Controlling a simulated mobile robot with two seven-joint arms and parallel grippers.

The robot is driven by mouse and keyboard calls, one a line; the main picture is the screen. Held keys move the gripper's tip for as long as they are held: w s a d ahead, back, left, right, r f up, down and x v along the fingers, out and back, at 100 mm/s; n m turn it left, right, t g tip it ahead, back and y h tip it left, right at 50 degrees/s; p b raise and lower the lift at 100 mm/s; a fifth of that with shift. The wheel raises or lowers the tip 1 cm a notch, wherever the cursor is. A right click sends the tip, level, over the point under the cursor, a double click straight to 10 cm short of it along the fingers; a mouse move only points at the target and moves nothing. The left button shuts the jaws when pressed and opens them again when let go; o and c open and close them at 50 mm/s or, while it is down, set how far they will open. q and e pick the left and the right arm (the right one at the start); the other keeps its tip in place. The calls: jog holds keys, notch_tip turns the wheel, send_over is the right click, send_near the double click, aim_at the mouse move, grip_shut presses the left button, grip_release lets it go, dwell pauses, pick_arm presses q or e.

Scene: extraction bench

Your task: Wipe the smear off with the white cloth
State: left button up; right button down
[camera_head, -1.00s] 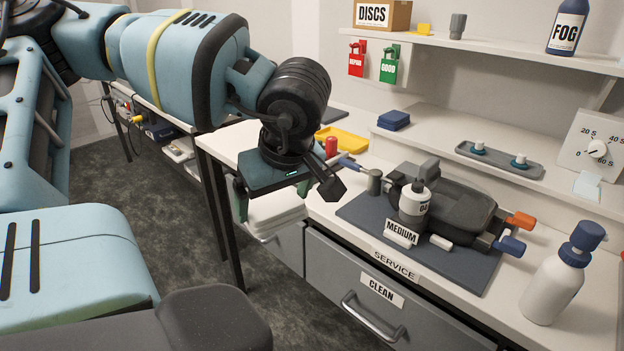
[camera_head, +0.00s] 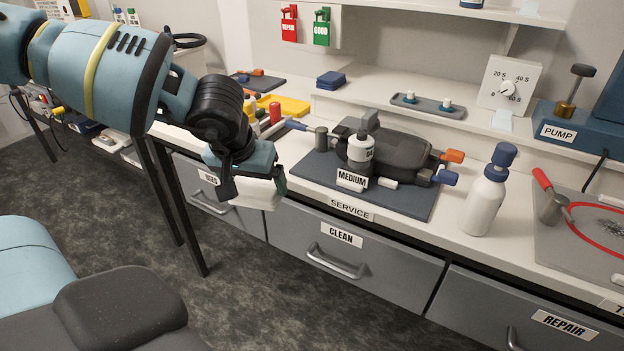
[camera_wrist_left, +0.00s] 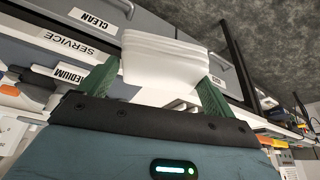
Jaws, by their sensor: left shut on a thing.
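My left gripper (camera_head: 254,184) is shut on the white cloth (camera_head: 250,192), a thick folded white pad. It holds the cloth in front of the bench's front edge, above the drawers at the left. In the left wrist view the cloth (camera_wrist_left: 163,62) sits between the two green fingers. A dark scribbly mark (camera_head: 613,228) shows inside a red ring on a grey board (camera_head: 560,250) at the right edge. It may be the smear; the frame cuts it off. My right gripper is not in view.
A white spray bottle (camera_head: 484,200) with a blue cap stands between the dark service mat (camera_head: 400,205) and the grey board. The mat bears a dark device (camera_head: 395,155) and a MEDIUM bottle (camera_head: 360,152). The drawers (camera_head: 345,260) are shut.

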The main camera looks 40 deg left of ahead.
pick_arm(q)
jog(key=s+a+f+n, duration=0.3)
jog(key=s+a+f, duration=0.2)
jog(key=a, duration=0.2)
jog(key=w+d+m+h, duration=0.1)
jog(key=w+d+m, duration=0.1)
jog(key=d, duration=1)
jog(key=w+d+m, duration=0.2)
jog(key=d+m, duration=0.3)
jog(key=d, duration=0.8)
jog(key=shift+w+d+f+m+t+h, duration=0.3)
jog(key=shift+f+h, duration=0.1)
jog(key=shift+f, duration=0.05)
jog(key=shift+d, duration=0.1)
